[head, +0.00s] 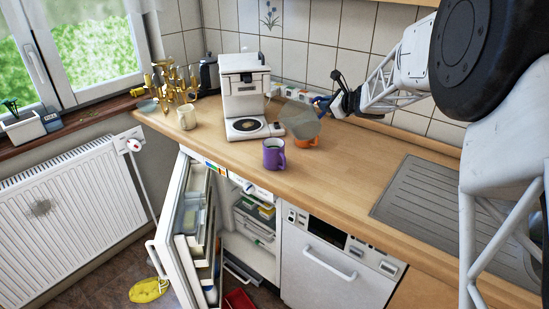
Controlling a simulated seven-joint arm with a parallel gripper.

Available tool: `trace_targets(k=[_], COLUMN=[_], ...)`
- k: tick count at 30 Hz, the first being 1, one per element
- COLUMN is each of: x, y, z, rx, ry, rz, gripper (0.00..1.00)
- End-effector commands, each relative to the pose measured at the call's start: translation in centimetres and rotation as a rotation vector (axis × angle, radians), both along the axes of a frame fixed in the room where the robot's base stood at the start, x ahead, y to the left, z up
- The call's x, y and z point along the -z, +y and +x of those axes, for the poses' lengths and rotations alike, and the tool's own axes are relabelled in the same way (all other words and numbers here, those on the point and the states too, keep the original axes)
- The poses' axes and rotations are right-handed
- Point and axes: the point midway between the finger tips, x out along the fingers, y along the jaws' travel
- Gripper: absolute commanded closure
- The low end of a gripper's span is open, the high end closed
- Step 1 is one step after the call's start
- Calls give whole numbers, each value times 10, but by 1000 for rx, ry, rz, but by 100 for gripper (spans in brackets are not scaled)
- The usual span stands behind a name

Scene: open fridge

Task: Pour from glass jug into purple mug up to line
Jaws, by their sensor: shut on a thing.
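The purple mug (272,156) stands upright on the worktop near its front edge, its handle to the right. The greyish see-through glass jug (299,119) is in the air to the right of the coffee machine, above and to the right of the mug. It looks tilted toward the mug. My gripper (332,102) is shut on the jug at its right side, by a dark blue part that looks like the handle. I cannot make out any liquid, a stream, or the line on the mug.
An orange pot or bowl (306,142) stands partly hidden below the jug. A white coffee machine (244,95) and a cream mug (187,117) stand to the left. The fridge door (178,232) hangs open below. Worktop right of the mug is clear up to the sink drainer (420,195).

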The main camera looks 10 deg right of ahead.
Motion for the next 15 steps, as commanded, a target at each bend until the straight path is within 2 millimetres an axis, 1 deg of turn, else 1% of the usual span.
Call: trace_targets(k=[6,9,15], x=[-2,-2,-2], y=[-4,-4,-4], z=[1,1,1], rx=[0,-1,-1], ry=[34,40,40], rz=[167,194,194], gripper=[100,100,100])
